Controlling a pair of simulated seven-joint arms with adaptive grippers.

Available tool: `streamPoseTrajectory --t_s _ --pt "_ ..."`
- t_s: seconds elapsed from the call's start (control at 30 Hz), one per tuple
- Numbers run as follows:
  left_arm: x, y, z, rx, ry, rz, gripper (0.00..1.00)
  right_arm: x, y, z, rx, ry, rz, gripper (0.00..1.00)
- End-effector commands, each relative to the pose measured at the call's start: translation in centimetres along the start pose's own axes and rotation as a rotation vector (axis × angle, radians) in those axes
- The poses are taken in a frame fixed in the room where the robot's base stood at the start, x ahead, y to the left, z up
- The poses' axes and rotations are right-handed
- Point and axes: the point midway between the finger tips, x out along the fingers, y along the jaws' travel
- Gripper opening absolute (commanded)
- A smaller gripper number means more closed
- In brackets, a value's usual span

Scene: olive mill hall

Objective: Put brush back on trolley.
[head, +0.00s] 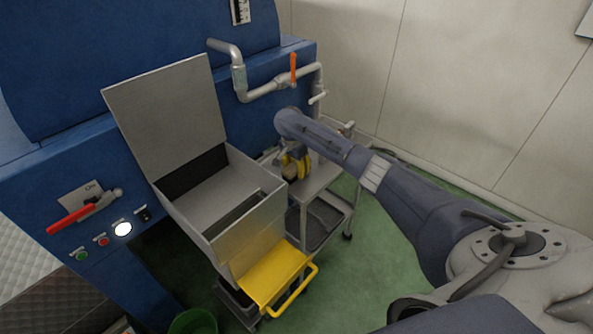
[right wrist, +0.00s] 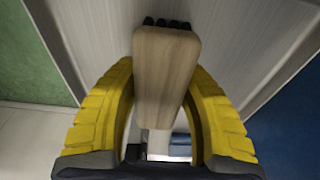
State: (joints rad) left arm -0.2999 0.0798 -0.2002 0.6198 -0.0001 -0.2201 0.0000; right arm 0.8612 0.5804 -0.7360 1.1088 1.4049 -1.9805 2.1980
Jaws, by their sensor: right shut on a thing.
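The brush (right wrist: 166,75) has a pale wooden back with black bristles showing at its far end. My right gripper (right wrist: 162,88), with yellow ribbed fingers, is shut on it, one finger on each side. In the head view the right gripper (head: 298,165) is over the near left part of the metal trolley (head: 318,180), with the brush (head: 289,173) partly showing under it. The trolley's grey top (right wrist: 245,45) fills much of the right wrist view behind the brush. I cannot tell whether the brush touches it. My left gripper is not in view.
A steel hopper (head: 245,230) with its lid raised stands just left of the trolley, with a yellow guard (head: 272,278) in front. Pipes with an orange-handled valve (head: 293,68) run from the blue machine (head: 60,100) behind. Green floor (head: 375,270) is open to the right.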

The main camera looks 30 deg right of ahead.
Motion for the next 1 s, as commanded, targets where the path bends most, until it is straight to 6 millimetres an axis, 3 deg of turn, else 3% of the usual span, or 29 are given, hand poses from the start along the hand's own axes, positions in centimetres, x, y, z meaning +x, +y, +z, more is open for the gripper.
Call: streamPoseTrajectory --t_s 0.5,0.53,0.7,1.0 --pt "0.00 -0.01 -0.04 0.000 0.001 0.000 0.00 0.69 -0.01 0.07 0.000 0.000 -0.001 0.09" --pt "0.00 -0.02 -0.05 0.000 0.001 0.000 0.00 0.69 -0.01 0.05 0.000 0.001 -0.001 0.44" --pt "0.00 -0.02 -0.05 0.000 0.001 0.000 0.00 0.66 -0.01 0.05 0.000 0.000 -0.001 0.64" --pt "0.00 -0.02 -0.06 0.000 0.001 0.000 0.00 0.49 -0.02 0.02 0.000 0.000 -0.001 0.65"
